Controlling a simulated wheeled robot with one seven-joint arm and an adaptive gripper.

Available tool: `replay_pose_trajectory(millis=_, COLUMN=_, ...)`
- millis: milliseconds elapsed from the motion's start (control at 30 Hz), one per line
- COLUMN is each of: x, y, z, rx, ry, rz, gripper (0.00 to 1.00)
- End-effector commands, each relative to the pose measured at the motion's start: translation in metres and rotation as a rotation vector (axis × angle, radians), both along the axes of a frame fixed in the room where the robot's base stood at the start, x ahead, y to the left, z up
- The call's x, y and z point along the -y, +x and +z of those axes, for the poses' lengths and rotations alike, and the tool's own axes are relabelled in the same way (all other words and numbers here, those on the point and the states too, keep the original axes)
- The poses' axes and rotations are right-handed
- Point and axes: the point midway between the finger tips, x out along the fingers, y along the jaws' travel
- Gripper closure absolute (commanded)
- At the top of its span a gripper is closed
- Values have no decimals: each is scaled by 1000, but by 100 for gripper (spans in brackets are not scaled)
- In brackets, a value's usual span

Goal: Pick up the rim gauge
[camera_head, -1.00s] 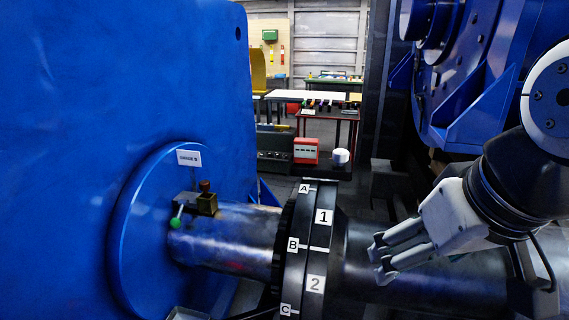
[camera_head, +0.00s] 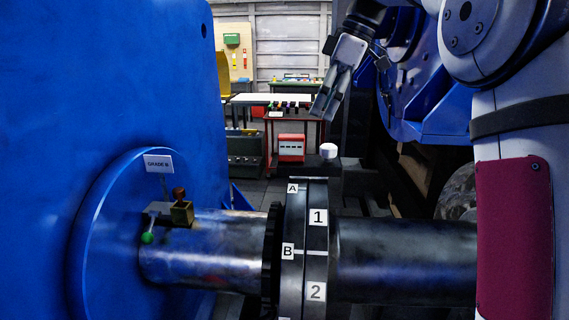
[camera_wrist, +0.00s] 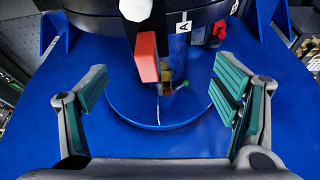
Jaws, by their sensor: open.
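A red block (camera_wrist: 147,57) with a white part (camera_wrist: 137,8) above it shows at the dark coupling in the wrist view. It looks like the rim gauge, but no name on it is readable. A small white piece (camera_head: 328,150) shows just above and behind the coupling rim in the head view; I cannot tell if it belongs to it. My gripper (camera_head: 324,106) is raised above the coupling, fingers pointing down and left. In the wrist view my gripper (camera_wrist: 160,97) has its green-padded fingers wide apart and nothing held between them. The red block lies ahead, near the middle of the gap.
The coupling (camera_head: 318,262) on the horizontal shaft (camera_head: 215,240) bears labels A, B, 1 and 2. A brass block (camera_head: 182,214) and green-knobbed lever (camera_head: 147,238) sit by the blue housing (camera_head: 90,90), under a GRADE B tag (camera_head: 158,163). A blue machine stands right.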

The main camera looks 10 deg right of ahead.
Motion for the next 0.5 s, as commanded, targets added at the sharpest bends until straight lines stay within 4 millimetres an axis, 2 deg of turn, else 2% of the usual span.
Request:
replay_pose_trajectory(millis=33, x=4, y=10, z=-4, rx=3, ry=8, rz=33, gripper=18)
replay_pose_trajectory(millis=100, x=6, y=17, z=-7, rx=10, ry=13, rz=74, gripper=18)
replay_pose_trajectory(millis=333, x=5, y=24, z=-16, rx=16, ry=22, rz=122, gripper=18)
replay_pose_trajectory(millis=500, x=-6, y=26, z=-42, rx=15, ry=21, rz=122, gripper=18)
